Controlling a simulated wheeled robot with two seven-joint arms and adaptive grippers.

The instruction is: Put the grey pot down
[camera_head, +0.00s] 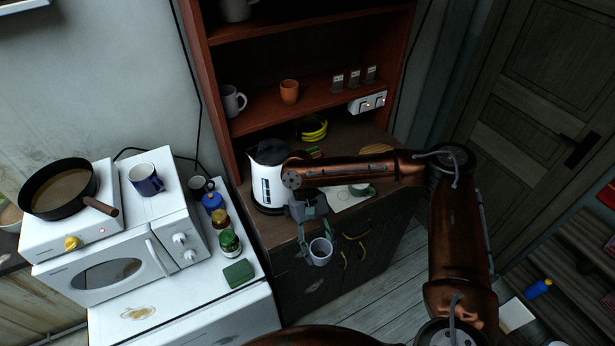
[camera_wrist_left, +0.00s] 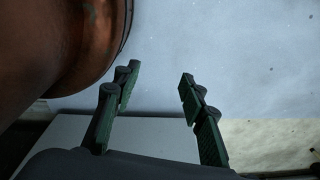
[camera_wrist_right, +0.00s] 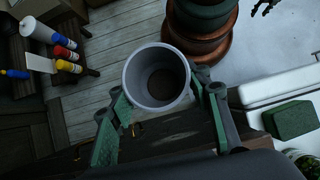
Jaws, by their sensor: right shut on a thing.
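The grey pot (camera_head: 320,251), a small open-topped cup shape, hangs in my right gripper (camera_head: 316,228), upright and in front of the wooden cabinet's edge. In the right wrist view the pot (camera_wrist_right: 157,78) sits between the two green fingers, its mouth facing the camera and its inside empty. Floorboards and the cabinet front show behind it. My left gripper (camera_wrist_left: 157,100) shows only in the left wrist view, its green fingers apart with nothing between them.
To the left, a white counter (camera_head: 185,308) carries a microwave (camera_head: 125,268), jars and a green sponge (camera_head: 238,273). Little cabinet top is free beside the kettle.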

